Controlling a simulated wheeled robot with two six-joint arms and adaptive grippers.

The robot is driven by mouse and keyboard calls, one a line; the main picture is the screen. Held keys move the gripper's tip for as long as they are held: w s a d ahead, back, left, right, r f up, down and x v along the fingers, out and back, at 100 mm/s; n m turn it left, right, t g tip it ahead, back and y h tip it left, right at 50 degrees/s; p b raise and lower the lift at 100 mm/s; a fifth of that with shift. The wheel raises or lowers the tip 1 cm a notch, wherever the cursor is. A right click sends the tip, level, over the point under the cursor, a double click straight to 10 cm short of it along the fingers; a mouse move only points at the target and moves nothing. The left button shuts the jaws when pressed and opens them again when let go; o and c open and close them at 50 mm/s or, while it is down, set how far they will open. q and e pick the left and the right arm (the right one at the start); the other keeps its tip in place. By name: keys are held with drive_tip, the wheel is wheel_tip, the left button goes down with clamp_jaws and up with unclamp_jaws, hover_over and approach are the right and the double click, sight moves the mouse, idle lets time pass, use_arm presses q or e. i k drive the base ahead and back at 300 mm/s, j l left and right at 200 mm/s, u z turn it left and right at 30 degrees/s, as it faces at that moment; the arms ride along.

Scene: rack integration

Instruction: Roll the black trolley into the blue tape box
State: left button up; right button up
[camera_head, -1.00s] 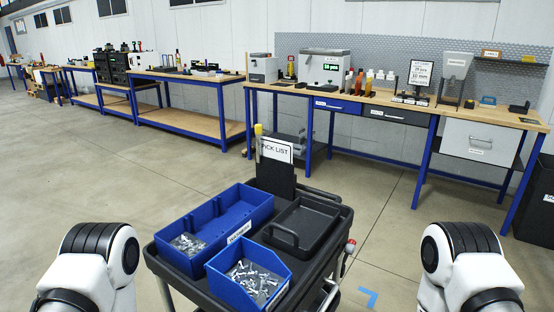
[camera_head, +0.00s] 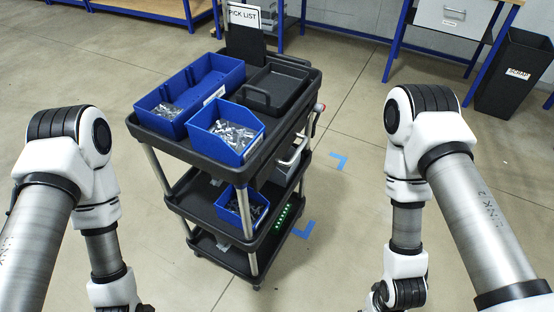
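The black trolley (camera_head: 280,167) stands upright in front of me, with three shelves on light metal posts. Blue tape corner marks show on the floor just right of it, one farther away (camera_head: 338,160) and one nearer (camera_head: 303,229). The nearer mark lies close beside the trolley's bottom shelf. Any other corners of the tape box are hidden or out of view. My arms reach down on both sides of the trolley, apart from it in the picture. Their ends run off the bottom edge, so neither gripper can be made out.
Blue bins with metal parts (camera_head: 233,130), a black tray (camera_head: 277,88) and a pick list sign (camera_head: 244,17) ride on the trolley. A black waste bin (camera_head: 512,75) and workbenches stand behind. The floor around the trolley and right of the tape is clear.

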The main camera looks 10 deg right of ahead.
sight(250, 256)
drive_tip(key=k+u, duration=0.25)
drive_tip(key=u, duration=0.15)
drive_tip(key=k+j+u, duration=0.1)
drive_tip(key=k+u, duration=0.15)
drive_tip(key=u, duration=0.15)
drive_tip(key=k+j+u, duration=0.2)
drive_tip(key=u, duration=0.2)
drive_tip(key=k+j+u, duration=0.2)
drive_tip(key=u, duration=0.2)
drive_tip(key=l+u, duration=0.2)
drive_tip(key=l, duration=0.65)
drive_tip(key=l+u, duration=0.2)
drive_tip(key=l, duration=0.65)
drive_tip(key=l+u, duration=0.2)
drive_tip(key=l, duration=0.65)
drive_tip(key=k+l+u, duration=0.15)
drive_tip(key=l, duration=0.65)
drive_tip(key=k+l, duration=0.1)
drive_tip(key=l, duration=1.2)
drive_tip(key=k+l, duration=0.15)
drive_tip(key=l, duration=1.2)
drive_tip(key=k+l, duration=0.15)
drive_tip(key=l, duration=0.5)
